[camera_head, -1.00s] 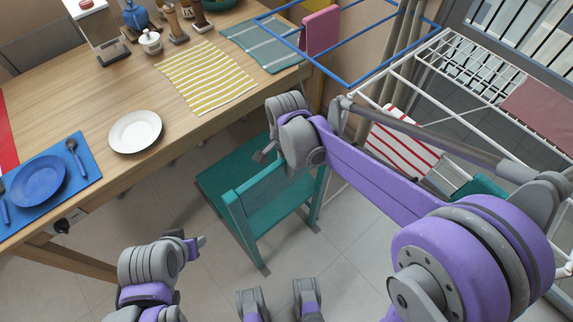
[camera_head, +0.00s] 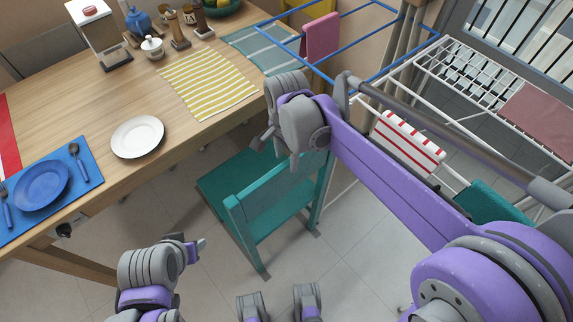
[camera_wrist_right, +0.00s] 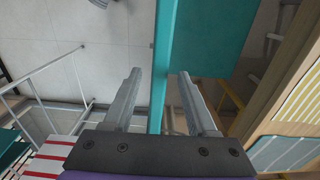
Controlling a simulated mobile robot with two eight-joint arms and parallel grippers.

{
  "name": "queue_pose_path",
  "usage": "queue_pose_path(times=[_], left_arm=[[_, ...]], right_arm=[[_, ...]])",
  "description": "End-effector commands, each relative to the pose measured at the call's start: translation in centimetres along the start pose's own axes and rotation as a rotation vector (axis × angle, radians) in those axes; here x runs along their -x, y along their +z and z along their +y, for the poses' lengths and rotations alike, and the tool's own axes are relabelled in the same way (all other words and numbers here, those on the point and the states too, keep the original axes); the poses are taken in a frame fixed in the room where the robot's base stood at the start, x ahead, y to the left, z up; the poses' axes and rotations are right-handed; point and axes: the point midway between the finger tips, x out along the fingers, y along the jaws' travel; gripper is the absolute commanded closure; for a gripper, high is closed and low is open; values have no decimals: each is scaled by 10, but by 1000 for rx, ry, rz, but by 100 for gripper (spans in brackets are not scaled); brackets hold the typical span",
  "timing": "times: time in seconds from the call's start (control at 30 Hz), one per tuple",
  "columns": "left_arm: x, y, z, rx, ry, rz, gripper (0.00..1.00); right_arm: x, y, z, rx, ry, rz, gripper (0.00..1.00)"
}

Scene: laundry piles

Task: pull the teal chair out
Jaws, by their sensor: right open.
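The teal chair (camera_head: 262,212) stands on the tiled floor at the near side of the wooden table, its seat partly under the table edge. My right gripper (camera_head: 280,152) is open over the far right end of the chair's backrest. In the right wrist view its two fingers (camera_wrist_right: 159,72) stand on either side of the teal backrest rail (camera_wrist_right: 162,60); I cannot tell whether they touch it. The seat also shows there at the upper right. My left gripper (camera_head: 198,244) is low at the lower left, apart from the chair; its finger opening is not clear.
The wooden table (camera_head: 95,110) holds a white plate (camera_head: 137,137), a blue plate (camera_head: 42,184) and a striped yellow mat (camera_head: 206,80). A drying rack (camera_head: 455,70) with cloths stands close on the right. Bare floor (camera_head: 215,285) lies in front of the chair.

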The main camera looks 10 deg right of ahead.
Motion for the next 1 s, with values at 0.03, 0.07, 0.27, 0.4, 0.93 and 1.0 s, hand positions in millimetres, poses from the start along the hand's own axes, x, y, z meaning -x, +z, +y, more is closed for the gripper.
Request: queue_pose_path(times=[0.03, 0.07, 0.27, 0.4, 0.93, 1.0], left_arm=[[2, -1, 0, 0, 0, 1, 50], [2, -2, 0, 0, 0, 1, 50], [4, -3, 0, 0, 0, 2, 50], [4, -3, 0, 0, 0, 2, 50], [6, -4, 0, 0, 0, 2, 50], [10, -6, 0, 0, 0, 4, 50]], right_arm=[[11, 0, 0, 0, 0, 0, 43], [16, 0, 0, 0, 0, 0, 43], [35, 0, 0, 0, 0, 0, 43], [38, 0, 0, 0, 0, 0, 43], [40, -1, 5, 20, -10, 4, 43], [45, -4, 16, 69, -30, 12, 43]])
